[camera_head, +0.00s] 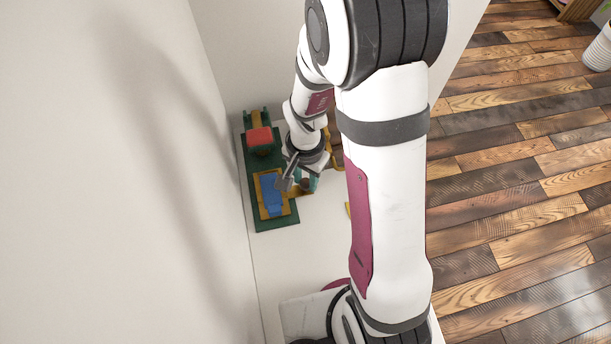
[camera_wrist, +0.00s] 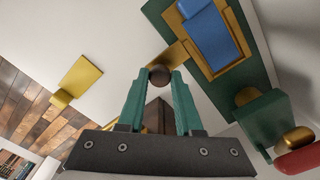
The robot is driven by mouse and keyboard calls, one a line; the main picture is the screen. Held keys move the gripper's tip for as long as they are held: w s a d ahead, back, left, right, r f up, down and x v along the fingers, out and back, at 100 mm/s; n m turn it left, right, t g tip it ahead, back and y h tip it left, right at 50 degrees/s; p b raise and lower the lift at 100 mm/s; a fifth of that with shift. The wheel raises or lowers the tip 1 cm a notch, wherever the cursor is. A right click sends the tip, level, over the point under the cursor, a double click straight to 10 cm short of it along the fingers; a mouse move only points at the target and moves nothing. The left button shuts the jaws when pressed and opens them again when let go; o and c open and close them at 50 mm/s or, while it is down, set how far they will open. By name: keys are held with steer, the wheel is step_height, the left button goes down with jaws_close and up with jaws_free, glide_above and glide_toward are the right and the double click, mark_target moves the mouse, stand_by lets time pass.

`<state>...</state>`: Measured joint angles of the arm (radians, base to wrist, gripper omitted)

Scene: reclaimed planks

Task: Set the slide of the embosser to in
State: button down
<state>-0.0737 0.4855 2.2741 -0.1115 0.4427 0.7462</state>
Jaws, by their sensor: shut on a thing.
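The embosser (camera_head: 250,165) stands on the white table, with a green base, a red pad (camera_head: 259,138) and a yellow slide frame (camera_head: 259,192) around a blue piece (camera_head: 271,194). In the wrist view the slide's yellow frame (camera_wrist: 232,62) and blue piece (camera_wrist: 209,38) are at the upper right. A yellow bar runs from the frame to a dark round knob (camera_wrist: 159,75). My gripper (camera_wrist: 160,82) is shut on this knob, with a green finger on each side. In the head view my gripper (camera_head: 307,183) is beside the slide, partly hidden by my arm.
A yellow piece (camera_wrist: 80,82) lies on the white table to the left in the wrist view. A brown, wooden-looking thing (camera_wrist: 157,115) shows between my fingers. A white wall (camera_head: 150,160) rises close to the embosser's left side. The table in front of the embosser (camera_head: 290,255) is clear.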

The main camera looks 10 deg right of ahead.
stand_by(0.8)
steer(key=w, duration=0.9)
steer(key=shift+w, duration=0.15)
steer(key=c, duration=0.6)
jaws_free()
steer(key=s, duration=0.6)
steer(key=s+r, duration=0.1)
steer(key=s, duration=0.2)
steer(key=shift+s+r, duration=0.1)
steer(key=shift+s, duration=0.1)
step_height(320, 180, up, 14)
steer(key=s+r+n, duration=0.1)
steer(key=s, duration=0.4)
steer(key=s+r+n+y, duration=0.1)
steer(key=s, duration=0.4)
steer(key=s+a+r+n, duration=0.1)
steer(key=s, duration=0.4)
steer(key=shift+s+y, duration=0.3)
